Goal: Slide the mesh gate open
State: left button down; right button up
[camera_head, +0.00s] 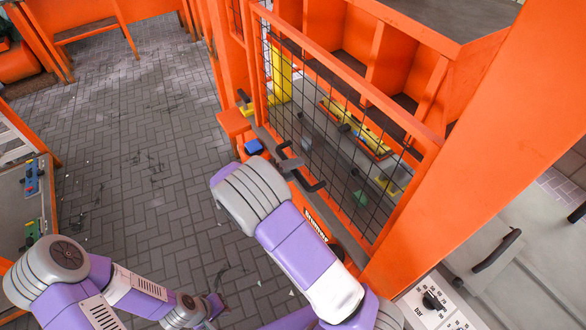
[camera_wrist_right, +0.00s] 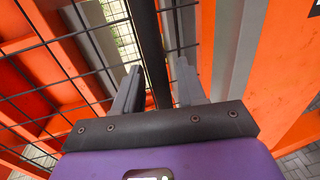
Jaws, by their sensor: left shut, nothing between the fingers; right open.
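The mesh gate (camera_head: 352,73) has an orange frame and dark wire mesh, and spans the front of an orange machine. Its mesh also fills the left of the right wrist view (camera_wrist_right: 45,45). My right gripper (camera_head: 300,168) is at the gate's near face, low on the mesh, its fingers partly hidden by my wrist. In the right wrist view its two fingers (camera_wrist_right: 157,85) are apart. A dark upright bar (camera_wrist_right: 150,40) shows between them; I cannot tell whether they touch it. My left gripper (camera_head: 212,306) is low at the bottom, shut and empty, away from the gate.
Behind the mesh are yellow parts (camera_head: 370,138) and a grey surface. A wide orange post (camera_head: 470,160) stands right of the gate, with a dial panel (camera_head: 433,299) below. A workbench (camera_head: 32,205) stands at far left. The brick floor (camera_head: 130,130) between is mostly clear.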

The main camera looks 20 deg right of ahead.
grip_shut()
jog(key=shift+r, duration=0.1)
notch_tip(320, 180, up, 34)
jog(key=p, duration=2)
jog(key=shift+r, duration=0.1)
grip_release()
jog(key=shift+a, duration=0.15)
jog(key=v, duration=0.7)
jog(key=shift+a+b, duration=0.2)
jog(key=shift+b, duration=0.15)
